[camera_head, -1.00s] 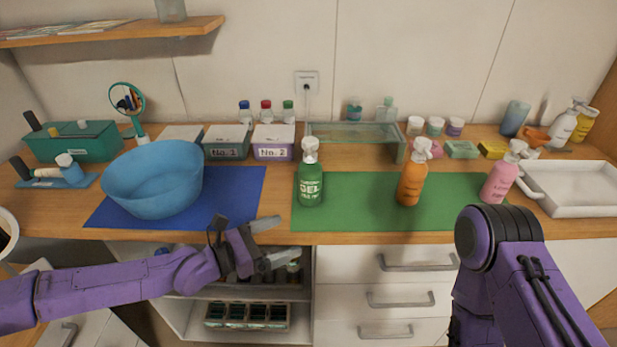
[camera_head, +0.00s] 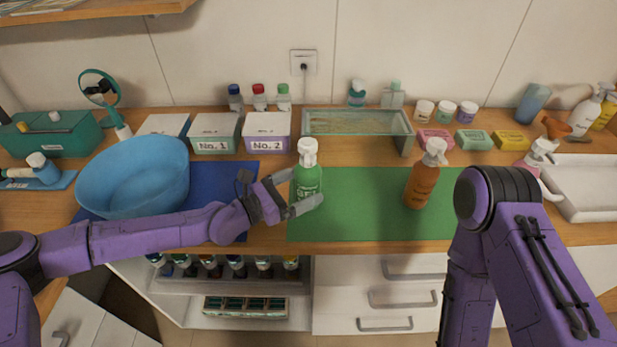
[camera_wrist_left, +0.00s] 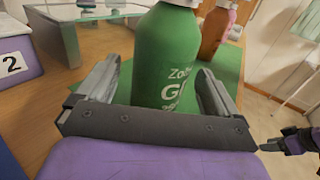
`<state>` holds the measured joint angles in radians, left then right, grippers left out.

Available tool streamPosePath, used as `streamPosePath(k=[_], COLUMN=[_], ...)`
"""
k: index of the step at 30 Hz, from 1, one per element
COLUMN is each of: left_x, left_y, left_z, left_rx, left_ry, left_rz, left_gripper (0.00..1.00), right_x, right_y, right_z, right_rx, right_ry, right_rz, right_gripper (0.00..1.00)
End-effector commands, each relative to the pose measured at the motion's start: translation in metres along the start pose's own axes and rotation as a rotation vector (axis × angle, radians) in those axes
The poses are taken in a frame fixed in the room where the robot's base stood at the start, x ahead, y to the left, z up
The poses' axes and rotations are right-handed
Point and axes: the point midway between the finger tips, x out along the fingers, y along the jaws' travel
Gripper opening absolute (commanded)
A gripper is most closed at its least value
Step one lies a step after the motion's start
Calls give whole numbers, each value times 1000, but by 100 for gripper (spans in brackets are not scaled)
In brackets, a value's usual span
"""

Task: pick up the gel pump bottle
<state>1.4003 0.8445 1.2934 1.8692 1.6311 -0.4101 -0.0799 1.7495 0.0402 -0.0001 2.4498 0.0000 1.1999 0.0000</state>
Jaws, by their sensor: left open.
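The green gel pump bottle (camera_head: 306,176) with a white pump head stands upright at the left edge of the green mat (camera_head: 350,226). My left gripper (camera_head: 300,190) is open, with its fingers on either side of the bottle's lower body. In the left wrist view the bottle (camera_wrist_left: 170,58) stands between the two open fingers (camera_wrist_left: 160,95); whether they touch it I cannot tell. My right arm (camera_head: 500,230) shows at the right, but its gripper is out of the head view.
An orange pump bottle (camera_head: 422,180) stands on the mat to the right. A blue basin (camera_head: 133,175) is at the left. Boxes No. 1 (camera_head: 214,135) and No. 2 (camera_head: 267,132) and a glass-topped stand (camera_head: 357,122) are behind. The mat between the bottles is clear.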

Motion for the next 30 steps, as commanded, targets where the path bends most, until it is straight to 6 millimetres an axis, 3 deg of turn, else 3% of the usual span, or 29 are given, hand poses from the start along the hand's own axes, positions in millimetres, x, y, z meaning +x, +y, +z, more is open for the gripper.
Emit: streamPosePath(k=[3, 6, 14, 20, 21, 30], left_x=[25, 39, 44, 43, 43, 43], left_y=[-2, -2, -2, -1, -1, -1], left_z=[10, 5, 3, 3, 3, 8], left_rx=[-1, 0, 0, 1, 1, 3], left_ry=[0, 1, 0, 0, 0, -3], left_rz=[-5, -5, -5, -4, -4, -4], left_gripper=[94, 94, 94, 33, 27, 27], right_x=[-19, -20, -18, -18, -18, -17], right_y=[2, 2, 2, 2, 2, 1], right_z=[-8, -8, -8, -8, -8, -7], right_rx=[0, 0, 0, 0, 0, 0], right_ry=[0, 1, 0, 0, 0, 0], right_rz=[-1, -1, 0, 0, 0, 0], right_gripper=[43, 43, 43, 43, 43, 43])
